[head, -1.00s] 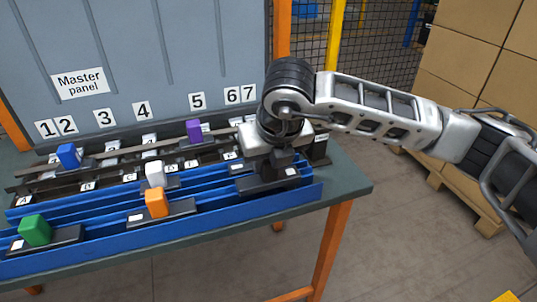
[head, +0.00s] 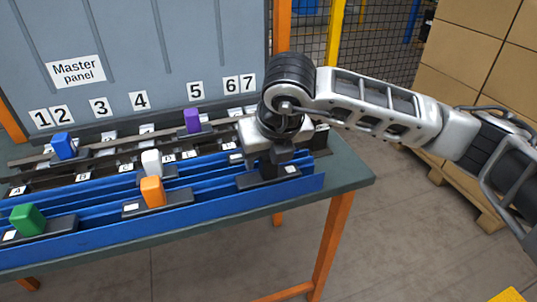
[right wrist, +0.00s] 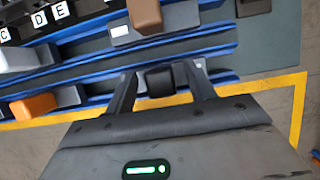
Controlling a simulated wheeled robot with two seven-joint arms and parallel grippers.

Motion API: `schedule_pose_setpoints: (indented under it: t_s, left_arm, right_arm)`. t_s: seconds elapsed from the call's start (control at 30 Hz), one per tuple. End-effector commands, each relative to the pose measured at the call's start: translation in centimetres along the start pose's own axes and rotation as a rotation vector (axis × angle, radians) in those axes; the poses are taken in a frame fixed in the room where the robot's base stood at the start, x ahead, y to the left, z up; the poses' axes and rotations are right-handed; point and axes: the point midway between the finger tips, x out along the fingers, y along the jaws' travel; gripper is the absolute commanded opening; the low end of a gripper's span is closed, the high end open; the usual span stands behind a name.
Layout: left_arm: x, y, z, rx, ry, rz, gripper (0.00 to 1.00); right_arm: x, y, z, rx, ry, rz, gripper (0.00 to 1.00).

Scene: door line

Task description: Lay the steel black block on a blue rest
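The black block (right wrist: 160,80) stands between the fingers of my right gripper (right wrist: 160,88) in the right wrist view. Narrow gaps show on both sides of it, so the gripper looks open around it. In the head view the right gripper (head: 280,158) is over the right end of the blue rest (head: 210,206), and the block is largely hidden by it. The block's dark base (head: 262,180), with a white label, appears to lie on the rest. The blue rest also shows in the right wrist view (right wrist: 80,84). My left gripper is not in view.
Orange (head: 152,191) and green (head: 27,218) blocks share the blue rails, with a white block (head: 151,162) behind. Blue (head: 63,145) and purple (head: 192,120) blocks sit farther back. A brown block (right wrist: 146,15) is close beyond my fingers. The grey panel (head: 180,50) rises behind.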

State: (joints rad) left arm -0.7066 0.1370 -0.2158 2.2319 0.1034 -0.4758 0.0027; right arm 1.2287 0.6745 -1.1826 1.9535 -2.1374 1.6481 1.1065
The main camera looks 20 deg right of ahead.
Motion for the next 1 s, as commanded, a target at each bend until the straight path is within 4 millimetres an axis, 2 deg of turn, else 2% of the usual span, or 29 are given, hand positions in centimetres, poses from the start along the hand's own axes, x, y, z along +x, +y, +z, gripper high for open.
schedule_pose_setpoints:
  t_s: [0.13,0.27,0.7,0.83,1.0]
  left_arm:
    - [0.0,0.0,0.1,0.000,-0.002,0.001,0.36]
    - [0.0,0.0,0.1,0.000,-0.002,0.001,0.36]
    - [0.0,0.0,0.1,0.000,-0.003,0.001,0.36]
    - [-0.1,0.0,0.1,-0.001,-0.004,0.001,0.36]
    - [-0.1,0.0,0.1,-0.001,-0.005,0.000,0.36]
  right_arm:
    - [-0.2,0.0,-0.1,-0.001,0.002,0.000,0.54]
    - [-1.6,0.0,0.0,-0.001,-0.001,0.001,0.54]
    - [-11.8,0.0,0.1,-0.001,-0.004,0.002,0.54]
    - [-14.1,0.0,0.1,-0.001,-0.003,0.001,0.54]
    - [-15.6,0.0,0.0,-0.001,-0.001,0.000,0.54]
